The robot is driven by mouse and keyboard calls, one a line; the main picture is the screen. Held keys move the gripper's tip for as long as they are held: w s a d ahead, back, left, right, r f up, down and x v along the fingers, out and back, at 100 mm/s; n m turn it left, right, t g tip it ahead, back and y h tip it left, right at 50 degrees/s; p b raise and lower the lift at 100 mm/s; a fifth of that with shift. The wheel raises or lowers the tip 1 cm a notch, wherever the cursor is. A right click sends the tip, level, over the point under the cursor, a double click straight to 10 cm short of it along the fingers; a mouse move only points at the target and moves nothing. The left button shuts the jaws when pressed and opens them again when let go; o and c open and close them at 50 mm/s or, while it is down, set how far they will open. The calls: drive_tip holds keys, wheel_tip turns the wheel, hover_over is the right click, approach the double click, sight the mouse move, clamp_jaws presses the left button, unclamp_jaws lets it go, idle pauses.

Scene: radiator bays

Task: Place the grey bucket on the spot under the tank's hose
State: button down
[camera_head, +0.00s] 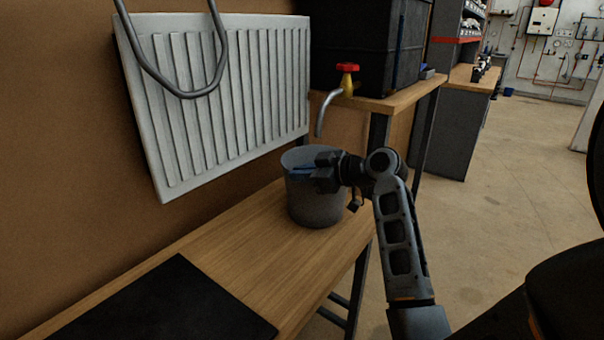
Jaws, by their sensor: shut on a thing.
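The grey bucket (316,207) is upright at the far end of the wooden bench, below the hose. My gripper (318,172) is at its upper right rim and shut on it. I cannot tell whether its base touches the bench. The tank (362,40) is a large dark box on a higher wooden stand. Its tap (347,80) has a red handle and yellow body. A short grey hose (326,111) curves down from the tap, its end above the bucket's mouth. The spot under the hose is hidden by the bucket.
A white radiator (225,100) hangs on the brown wall left of the bucket, with a grey looped pipe (188,93) in front. A black mat (168,306) lies on the near part of the wooden bench (240,240). The bench between mat and bucket is clear. Open floor lies to the right.

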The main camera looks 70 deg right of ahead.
drive_tip(key=shift+f, duration=0.15)
drive_tip(key=c, duration=1.2)
unclamp_jaws()
drive_tip(key=shift+r, duration=0.25)
drive_tip(key=v, duration=1.2)
drive_tip(key=shift+f+b, duration=0.1)
drive_tip(key=shift+b, duration=0.3)
drive_tip(key=shift+a+f, duration=0.1)
